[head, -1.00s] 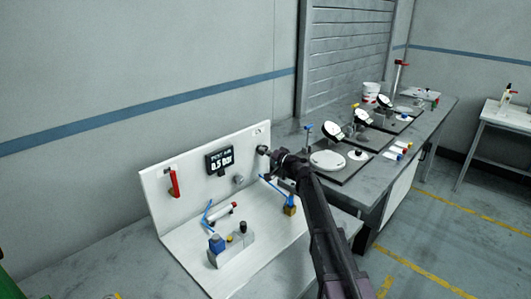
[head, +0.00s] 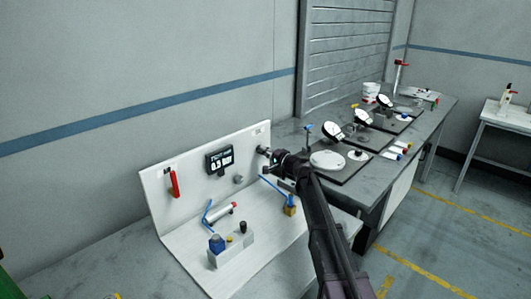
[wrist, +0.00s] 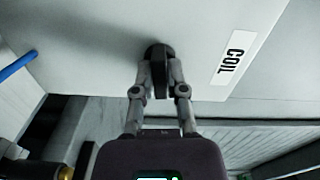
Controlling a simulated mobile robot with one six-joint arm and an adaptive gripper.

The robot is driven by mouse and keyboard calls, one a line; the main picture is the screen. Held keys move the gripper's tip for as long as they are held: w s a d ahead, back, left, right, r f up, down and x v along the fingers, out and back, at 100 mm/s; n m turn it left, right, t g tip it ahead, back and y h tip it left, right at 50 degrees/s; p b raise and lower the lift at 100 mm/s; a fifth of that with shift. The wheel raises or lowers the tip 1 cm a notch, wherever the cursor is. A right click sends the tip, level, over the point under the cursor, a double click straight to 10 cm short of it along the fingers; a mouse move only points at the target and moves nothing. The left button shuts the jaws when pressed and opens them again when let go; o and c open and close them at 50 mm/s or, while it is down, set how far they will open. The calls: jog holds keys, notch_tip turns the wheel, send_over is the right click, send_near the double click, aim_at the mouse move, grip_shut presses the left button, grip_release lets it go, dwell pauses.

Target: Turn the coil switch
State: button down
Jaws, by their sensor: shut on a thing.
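The coil switch (wrist: 158,52) is a dark round knob on the white upright panel (head: 155,195), beside a label reading COIL (wrist: 233,55). In the wrist view my gripper (wrist: 160,72) has its two fingers closed on either side of the knob. In the head view my gripper (head: 268,154) is at the panel's right end, at the knob's place. The fingers and arm hide part of the knob there, and its turn angle cannot be read.
A display (head: 219,161) and a red handle (head: 174,184) are on the panel to the left. A grey block with blue and black parts (head: 231,249) stands on the white base. A blue tube (head: 273,188) runs near my arm. Gauges (head: 333,131) stand on the bench behind.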

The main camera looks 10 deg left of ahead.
jog(key=c, duration=0.7)
grip_release()
jog(key=shift+a, duration=0.1)
jog(key=shift+v, duration=6)
